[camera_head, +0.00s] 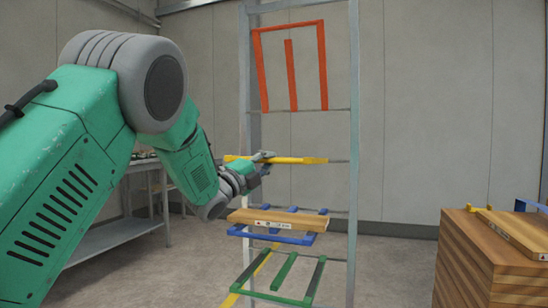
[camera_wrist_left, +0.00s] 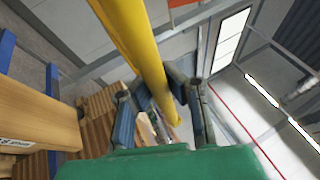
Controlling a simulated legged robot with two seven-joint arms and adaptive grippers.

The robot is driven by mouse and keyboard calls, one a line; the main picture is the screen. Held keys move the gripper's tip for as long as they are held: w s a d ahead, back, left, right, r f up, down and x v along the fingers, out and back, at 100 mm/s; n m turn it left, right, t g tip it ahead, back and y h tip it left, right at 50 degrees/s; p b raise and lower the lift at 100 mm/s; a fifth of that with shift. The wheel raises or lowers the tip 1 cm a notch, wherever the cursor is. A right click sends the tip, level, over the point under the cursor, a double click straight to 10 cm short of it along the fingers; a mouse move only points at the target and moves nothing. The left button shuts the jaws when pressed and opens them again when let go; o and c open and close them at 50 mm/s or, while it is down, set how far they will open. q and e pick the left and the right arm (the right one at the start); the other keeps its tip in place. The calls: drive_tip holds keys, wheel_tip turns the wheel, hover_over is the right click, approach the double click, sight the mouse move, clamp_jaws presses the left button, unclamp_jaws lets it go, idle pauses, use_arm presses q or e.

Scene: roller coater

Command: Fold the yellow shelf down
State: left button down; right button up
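The yellow shelf (camera_head: 300,160) shows nearly edge-on as a level bar across the grey rack, between the red and blue shelves. My left gripper (camera_head: 262,160) is at its front bar, left of the middle. In the left wrist view the yellow bar (camera_wrist_left: 137,45) runs between the spread fingers of my left gripper (camera_wrist_left: 162,105). The fingers look open around it, with a gap on the left side; I cannot tell whether either touches it. My right gripper is not in view.
A red shelf (camera_head: 322,65) stands upright above. A wooden board (camera_head: 277,222) lies on the blue shelf (camera_head: 308,239) just below my gripper. A green shelf (camera_head: 285,268) is lower. Stacked wooden boards (camera_head: 475,255) stand at right, and a grey table (camera_head: 115,236) at left.

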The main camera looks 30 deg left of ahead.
use_arm(q)
drive_tip(key=shift+s+a+f+b, duration=0.15)
drive_tip(key=shift+a+f+b, duration=0.1)
drive_tip(key=shift+f, duration=0.35)
drive_tip(key=shift+s+a+f+b, duration=0.1)
drive_tip(key=shift+a+f+b, duration=0.15)
drive_tip(key=shift+f, duration=0.3)
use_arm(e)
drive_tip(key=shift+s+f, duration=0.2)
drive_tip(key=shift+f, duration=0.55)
use_arm(q)
drive_tip(key=shift+d, duration=0.1)
drive_tip(key=c, duration=2.2)
unclamp_jaws()
drive_tip(key=o, duration=0.4)
drive_tip(key=shift+s+r, duration=0.2)
drive_tip(key=shift+s, duration=0.15)
drive_tip(key=shift+s+a, duration=0.2)
drive_tip(key=shift+a, duration=0.05)
drive_tip(key=f+v, duration=0.1)
drive_tip(key=v, duration=1)
drive_tip(key=shift+s, duration=0.2)
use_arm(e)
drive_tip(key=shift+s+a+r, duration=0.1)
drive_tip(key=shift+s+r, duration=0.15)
use_arm(q)
drive_tip(key=shift+a+f, duration=0.1)
